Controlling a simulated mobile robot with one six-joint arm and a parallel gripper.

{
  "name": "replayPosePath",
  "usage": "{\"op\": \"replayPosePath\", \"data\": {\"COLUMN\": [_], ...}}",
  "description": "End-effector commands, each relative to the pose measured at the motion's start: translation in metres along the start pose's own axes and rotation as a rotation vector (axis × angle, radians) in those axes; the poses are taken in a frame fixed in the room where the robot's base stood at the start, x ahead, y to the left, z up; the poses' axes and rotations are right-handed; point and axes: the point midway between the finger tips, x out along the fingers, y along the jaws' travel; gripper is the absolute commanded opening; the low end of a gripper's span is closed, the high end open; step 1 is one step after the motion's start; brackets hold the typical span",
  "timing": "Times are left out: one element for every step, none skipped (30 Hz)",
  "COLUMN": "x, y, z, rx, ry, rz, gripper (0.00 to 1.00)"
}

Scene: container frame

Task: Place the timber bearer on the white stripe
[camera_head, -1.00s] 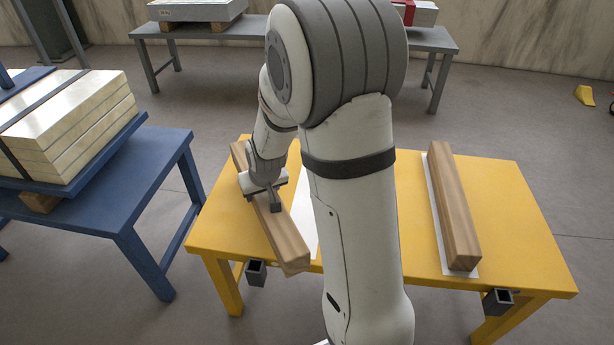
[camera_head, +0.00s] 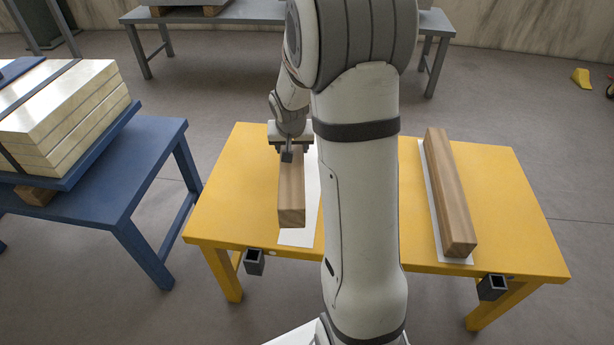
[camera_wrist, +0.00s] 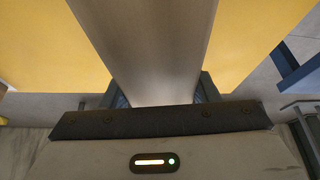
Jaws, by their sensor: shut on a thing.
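The timber bearer (camera_head: 291,200) is a long brown wooden beam, held level in my gripper (camera_head: 288,156). My gripper is shut across it; part of the beam is hidden behind my arm and hand. In the head view it overlaps the left part of the white stripe (camera_head: 298,238), which shows to its right and in front of its near end. It looks held above the yellow table; the exact gap cannot be told. In the wrist view the bearer (camera_wrist: 150,50) runs away between the fingers (camera_wrist: 162,95), and no white stripe shows.
A second timber bearer (camera_head: 450,195) lies on another white stripe (camera_head: 433,196) on the right of the yellow table (camera_head: 230,200). A blue table (camera_head: 145,150) with strapped stacked slabs (camera_head: 65,115) stands to the left. A grey table (camera_head: 240,14) stands behind.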

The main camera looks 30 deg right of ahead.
Motion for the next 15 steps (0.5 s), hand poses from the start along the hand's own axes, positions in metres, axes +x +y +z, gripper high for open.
{"op": "replayPosePath", "data": {"x": [-0.005,-0.006,-0.007,-0.008,-0.008,-0.007,-0.006,-0.004,0.000,0.004,0.008,0.014,0.019,0.023,0.029], "y": [0.013,0.020,0.027,0.031,0.035,0.039,0.041,0.042,0.043,0.043,0.043,0.043,0.043,0.043,0.043], "z": [-0.011,-0.015,-0.019,-0.021,-0.023,-0.024,-0.025,-0.024,-0.023,-0.021,-0.019,-0.017,-0.015,-0.013,-0.010], "rx": [0.044,0.066,0.093,0.108,0.122,0.136,0.144,0.147,0.151,0.153,0.153,0.152,0.151,0.151,0.152], "ry": [0.007,0.009,0.011,0.012,0.013,0.014,0.015,0.015,0.015,0.014,0.014,0.013,0.014,0.014,0.013], "rz": [0.021,0.032,0.045,0.053,0.060,0.066,0.070,0.073,0.075,0.076,0.076,0.075,0.075,0.075,0.075], "gripper": [0.00,0.00,0.00,0.00,0.00,0.00,0.00,0.00,0.00,0.00,0.00,0.00,0.00,0.00,0.00]}}
